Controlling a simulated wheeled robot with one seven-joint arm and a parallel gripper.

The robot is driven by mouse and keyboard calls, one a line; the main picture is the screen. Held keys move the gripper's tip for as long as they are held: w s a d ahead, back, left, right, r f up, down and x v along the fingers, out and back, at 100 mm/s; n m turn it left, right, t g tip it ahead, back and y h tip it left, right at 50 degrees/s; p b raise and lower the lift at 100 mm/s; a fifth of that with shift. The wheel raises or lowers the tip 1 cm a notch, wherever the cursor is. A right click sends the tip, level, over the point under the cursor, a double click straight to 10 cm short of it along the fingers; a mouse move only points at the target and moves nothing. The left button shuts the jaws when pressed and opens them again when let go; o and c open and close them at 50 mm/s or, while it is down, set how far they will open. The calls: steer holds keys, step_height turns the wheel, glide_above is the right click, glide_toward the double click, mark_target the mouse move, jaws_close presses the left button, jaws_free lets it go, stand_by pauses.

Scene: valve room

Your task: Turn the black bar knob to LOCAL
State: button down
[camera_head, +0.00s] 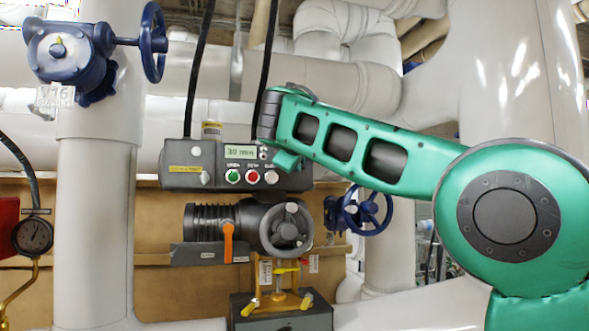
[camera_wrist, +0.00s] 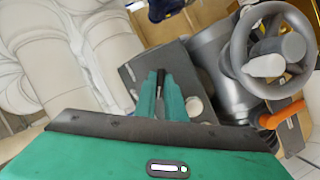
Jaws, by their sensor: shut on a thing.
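The grey control box (camera_head: 190,158) hangs at the centre of the head view, with a lit display, a green button (camera_head: 233,176), a red button (camera_head: 253,176) and a grey button (camera_head: 271,177). My gripper (camera_head: 287,161) is at the box's upper right. In the wrist view my gripper (camera_wrist: 160,97) has its teal fingers close together, shut on a narrow dark piece, the black bar knob (camera_wrist: 160,77). The fingers hide most of the knob. In the head view my gripper hides the knob and any LOCAL marking, so its angle cannot be read.
Below the box is a grey actuator with a handwheel (camera_head: 290,228) and an orange lever (camera_head: 228,243). The handwheel (camera_wrist: 268,50) is close on the right in the wrist view. A blue handwheel (camera_head: 367,210) and white pipes (camera_head: 345,88) surround the box. Black cables rise from it.

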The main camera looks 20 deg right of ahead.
steer(key=shift+a+f+n, duration=0.1)
steer(key=shift+a+n, duration=0.05)
steer(key=shift+n, duration=0.15)
stand_by(0.4)
steer(key=c, duration=1.8)
jaws_free()
steer(key=shift+w, duration=0.1)
steer(key=shift+c, duration=0.2)
steer(key=v, duration=1)
steer(key=shift+s+a, duration=0.2)
steer(key=shift+s, duration=0.1)
